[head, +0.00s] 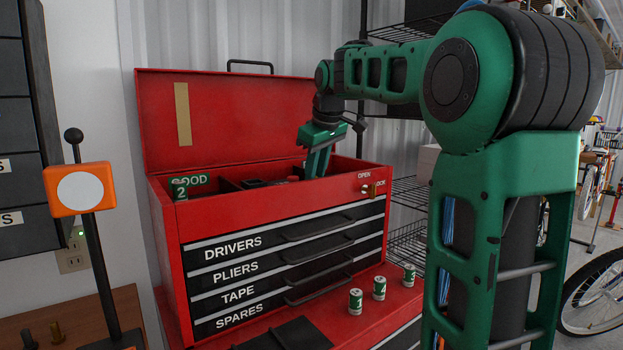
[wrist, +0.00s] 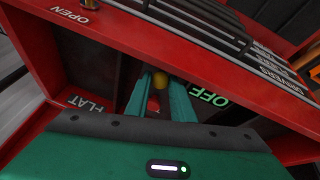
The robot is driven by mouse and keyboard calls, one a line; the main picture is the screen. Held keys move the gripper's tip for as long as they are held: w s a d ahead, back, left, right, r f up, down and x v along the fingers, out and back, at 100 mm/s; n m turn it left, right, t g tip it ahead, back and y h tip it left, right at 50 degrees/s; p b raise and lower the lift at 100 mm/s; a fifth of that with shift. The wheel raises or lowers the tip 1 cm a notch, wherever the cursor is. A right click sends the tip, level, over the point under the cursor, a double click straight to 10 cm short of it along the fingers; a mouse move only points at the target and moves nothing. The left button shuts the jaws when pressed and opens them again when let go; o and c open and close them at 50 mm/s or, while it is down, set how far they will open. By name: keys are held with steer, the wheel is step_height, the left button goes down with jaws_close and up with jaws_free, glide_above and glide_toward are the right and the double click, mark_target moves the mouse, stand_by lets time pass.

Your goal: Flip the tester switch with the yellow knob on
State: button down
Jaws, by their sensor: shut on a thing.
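The tester switch's yellow knob (wrist: 160,80) shows between my fingertips in the wrist view. My gripper (wrist: 159,84) is shut on it, with a teal finger on each side. A green OFF label (wrist: 208,95) lies to the right of the fingers, and a small red part (wrist: 153,103) shows between them. In the head view my gripper (head: 317,172) reaches down into the open top of the red tool chest (head: 285,215). The knob is hidden there by the gripper and chest wall. I cannot tell which way the switch is tilted.
The chest's raised lid (head: 235,120) stands behind my gripper, and its front wall is close. Three cells (head: 379,288) stand on the lower red ledge.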

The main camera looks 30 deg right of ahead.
steer(key=shift+w, duration=0.15)
steer(key=shift+w+a+r+g, duration=0.2)
steer(key=shift+w+g, duration=0.35)
steer(key=shift+g, duration=0.65)
steer(key=shift+w+d+r+g, duration=0.1)
steer(key=shift+w+g, duration=0.4)
steer(key=shift+g, duration=0.45)
steer(key=shift+w+d+r+g, duration=0.1)
steer(key=shift+w+g, duration=0.35)
steer(key=shift+g, duration=0.5)
steer(key=shift+w, duration=0.1)
steer(key=c, duration=1.8)
jaws_free()
